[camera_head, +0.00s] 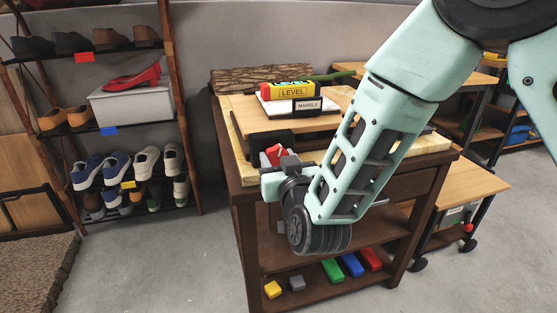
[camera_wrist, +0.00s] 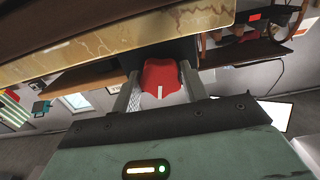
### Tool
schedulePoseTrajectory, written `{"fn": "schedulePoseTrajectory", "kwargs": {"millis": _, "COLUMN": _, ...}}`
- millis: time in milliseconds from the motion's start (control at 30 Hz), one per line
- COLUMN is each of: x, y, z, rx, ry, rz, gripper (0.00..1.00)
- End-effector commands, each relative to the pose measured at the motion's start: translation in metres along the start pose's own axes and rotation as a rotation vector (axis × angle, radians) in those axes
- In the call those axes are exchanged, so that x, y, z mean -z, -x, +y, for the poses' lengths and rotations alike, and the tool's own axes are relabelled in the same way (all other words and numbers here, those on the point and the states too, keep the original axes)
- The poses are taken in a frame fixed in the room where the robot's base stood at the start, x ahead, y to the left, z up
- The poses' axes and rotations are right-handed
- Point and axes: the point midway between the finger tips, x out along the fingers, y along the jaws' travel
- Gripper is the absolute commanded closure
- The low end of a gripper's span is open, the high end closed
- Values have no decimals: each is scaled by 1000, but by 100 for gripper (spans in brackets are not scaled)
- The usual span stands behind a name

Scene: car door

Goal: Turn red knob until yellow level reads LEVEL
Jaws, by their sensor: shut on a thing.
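In the head view the red knob (camera_head: 274,154) shows at the front left of the workbench, partly hidden by my gripper (camera_head: 270,168). The yellow level (camera_head: 291,89) has a LEVEL label and red ends. It lies on a white slab with a MARBLE tag (camera_head: 307,105), on a wooden board (camera_head: 345,103). Its reading is too small to tell.
The dark wooden workbench (camera_head: 241,212) has a lower shelf with several coloured blocks. A shoe rack (camera_head: 190,150) stands to the left, and a wheeled side table (camera_head: 480,185) to the right. The floor (camera_head: 150,265) at front left is clear.

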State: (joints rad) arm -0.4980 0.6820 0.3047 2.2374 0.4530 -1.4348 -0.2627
Motion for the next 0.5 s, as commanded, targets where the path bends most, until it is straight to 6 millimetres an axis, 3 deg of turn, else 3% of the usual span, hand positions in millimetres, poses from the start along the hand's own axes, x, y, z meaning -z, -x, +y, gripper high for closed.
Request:
{"fn": "schedulePoseTrajectory", "kwargs": {"millis": 333, "x": -1, "y": 1, "z": 0, "rx": 0, "ry": 37, "rz": -4, "gripper": 79}}
{"fn": "schedulePoseTrajectory", "kwargs": {"millis": 367, "x": -1, "y": 1, "z": 0, "rx": 0, "ry": 37, "rz": -4, "gripper": 54}}
{"fn": "schedulePoseTrajectory", "kwargs": {"millis": 400, "x": -1, "y": 1, "z": 0, "rx": 0, "ry": 37, "rz": -4, "gripper": 42}}
{"fn": "schedulePoseTrajectory", "kwargs": {"millis": 433, "x": -1, "y": 1, "z": 0, "rx": 0, "ry": 36, "rz": -4, "gripper": 34}}
{"fn": "schedulePoseTrajectory", "kwargs": {"millis": 500, "x": -1, "y": 0, "z": 0, "rx": 0, "ry": 36, "rz": -3, "gripper": 34}}
